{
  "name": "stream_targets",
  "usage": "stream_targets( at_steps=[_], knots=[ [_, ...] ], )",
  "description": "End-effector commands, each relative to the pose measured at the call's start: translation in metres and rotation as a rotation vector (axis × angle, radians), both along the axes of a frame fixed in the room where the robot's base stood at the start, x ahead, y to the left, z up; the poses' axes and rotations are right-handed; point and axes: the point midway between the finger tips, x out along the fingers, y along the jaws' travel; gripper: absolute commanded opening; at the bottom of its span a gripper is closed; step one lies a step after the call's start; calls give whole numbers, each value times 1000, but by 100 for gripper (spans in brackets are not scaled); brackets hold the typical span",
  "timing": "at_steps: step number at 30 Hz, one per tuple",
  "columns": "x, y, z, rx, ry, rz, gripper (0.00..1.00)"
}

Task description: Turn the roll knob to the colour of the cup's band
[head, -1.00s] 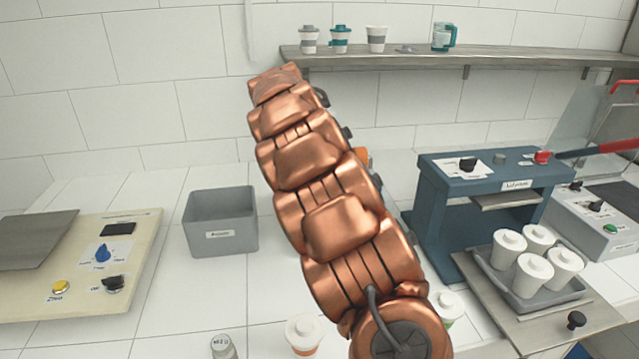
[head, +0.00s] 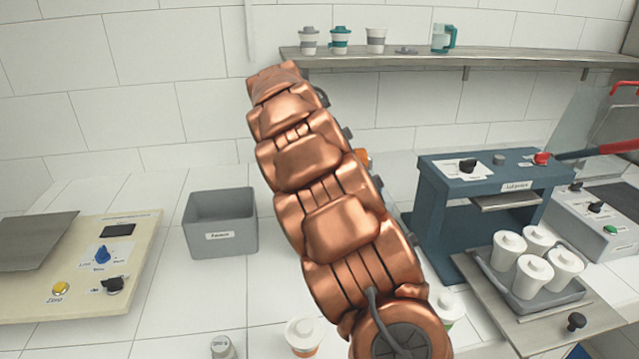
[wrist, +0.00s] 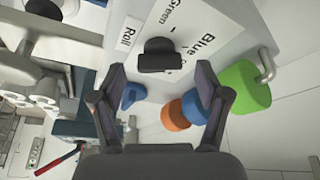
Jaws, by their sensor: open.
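A black knob (wrist: 160,55) sits on a pale panel (wrist: 195,22) in the wrist view. Beside it are the printed words "Green" and "Blue" and a label (wrist: 129,34) that seems to read "Roll". The knob's exact pointing direction is unclear. My gripper (wrist: 161,76) is open, with the knob just beyond and between its fingertips, not gripped. In the head view the knob and gripper are hidden behind my copper arm. A white lidded cup (head: 304,335) with an orange band stands at the bottom. Another cup (head: 449,308) with a green band is partly hidden by my arm.
Orange (wrist: 174,117), blue (wrist: 194,107) and green (wrist: 244,88) rolls sit near the right finger. A blue knob-like part (wrist: 133,95) is by the left finger. A grey bin (head: 220,222), cream control panel (head: 85,265) and blue machine (head: 430,200) stand on the counter.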

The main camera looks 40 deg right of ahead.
Motion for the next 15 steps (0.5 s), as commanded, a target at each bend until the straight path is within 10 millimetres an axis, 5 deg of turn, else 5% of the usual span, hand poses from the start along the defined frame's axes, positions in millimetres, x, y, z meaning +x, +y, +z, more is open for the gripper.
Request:
stream_targets(
  at_steps=[15],
  knots=[
    [-2, 32, 78, -2, -3, 1, 75]
  ],
)
